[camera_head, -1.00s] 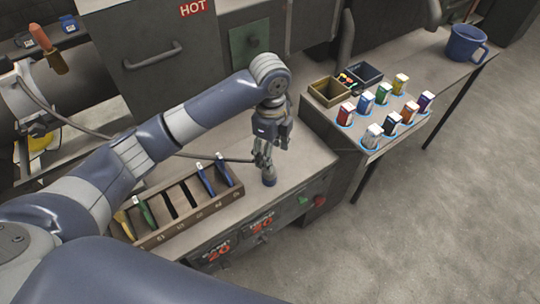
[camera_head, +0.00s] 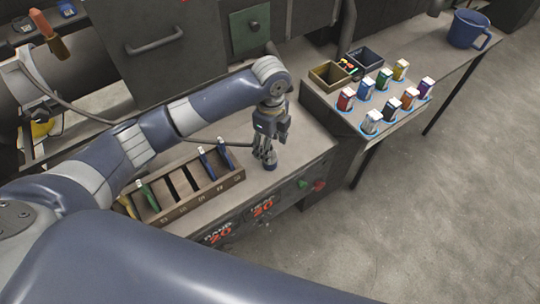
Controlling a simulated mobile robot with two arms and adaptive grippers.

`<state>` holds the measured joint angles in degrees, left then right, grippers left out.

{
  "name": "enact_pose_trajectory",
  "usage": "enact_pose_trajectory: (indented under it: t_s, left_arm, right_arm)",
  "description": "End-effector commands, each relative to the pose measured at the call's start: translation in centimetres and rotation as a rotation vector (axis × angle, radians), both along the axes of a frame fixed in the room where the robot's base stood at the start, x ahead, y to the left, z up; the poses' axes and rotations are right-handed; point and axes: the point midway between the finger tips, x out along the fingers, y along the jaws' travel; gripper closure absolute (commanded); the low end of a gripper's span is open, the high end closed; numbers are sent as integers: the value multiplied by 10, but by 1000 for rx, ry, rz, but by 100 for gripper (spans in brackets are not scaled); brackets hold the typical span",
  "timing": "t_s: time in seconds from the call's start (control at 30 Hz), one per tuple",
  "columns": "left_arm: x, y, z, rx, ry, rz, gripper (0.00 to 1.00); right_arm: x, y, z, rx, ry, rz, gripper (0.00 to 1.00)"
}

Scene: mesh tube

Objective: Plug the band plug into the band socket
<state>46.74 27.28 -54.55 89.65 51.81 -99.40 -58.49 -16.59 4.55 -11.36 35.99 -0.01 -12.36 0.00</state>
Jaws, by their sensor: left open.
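My left gripper (camera_head: 265,152) points down over the bench, its fingers open. A short dark-blue round piece (camera_head: 271,165) stands on the bench right at its fingertips. I cannot tell whether they touch, or whether this piece is the band plug or the socket. A dark cord (camera_head: 110,116) runs from the round machine at the left, behind my left arm, to beside the gripper. Its end is hidden there, and no separate plug can be made out. A "BAND 20" panel (camera_head: 217,233) is on the bench front. My right gripper is not in view.
A wooden slotted rack (camera_head: 236,180) with green and blue upright pieces stands left of the gripper. Green (camera_head: 303,183) and red (camera_head: 319,185) knobs are on the bench front. Several coloured boxes, open bins and a blue mug (camera_head: 467,29) stand at the right.

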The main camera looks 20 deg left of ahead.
Motion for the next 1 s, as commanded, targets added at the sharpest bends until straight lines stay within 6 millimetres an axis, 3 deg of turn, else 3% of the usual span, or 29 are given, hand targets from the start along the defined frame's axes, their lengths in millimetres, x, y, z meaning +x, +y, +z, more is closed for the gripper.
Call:
enact_pose_trajectory:
  t_s: [0.27, 0.47, 0.63, 1.0]
  left_arm:
    - [0, 0, -2, 0, 1, 0, 41]
    - [-2, 0, -27, 0, 4, 1, 41]
    - [-1, 0, -48, 0, 1, 0, 41]
    - [-1, 1, -52, 1, -1, 0, 41]
  right_arm:
    - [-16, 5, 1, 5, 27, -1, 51]
    - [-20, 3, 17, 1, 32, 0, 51]
    - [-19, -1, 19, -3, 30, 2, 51]
    - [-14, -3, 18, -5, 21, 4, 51]
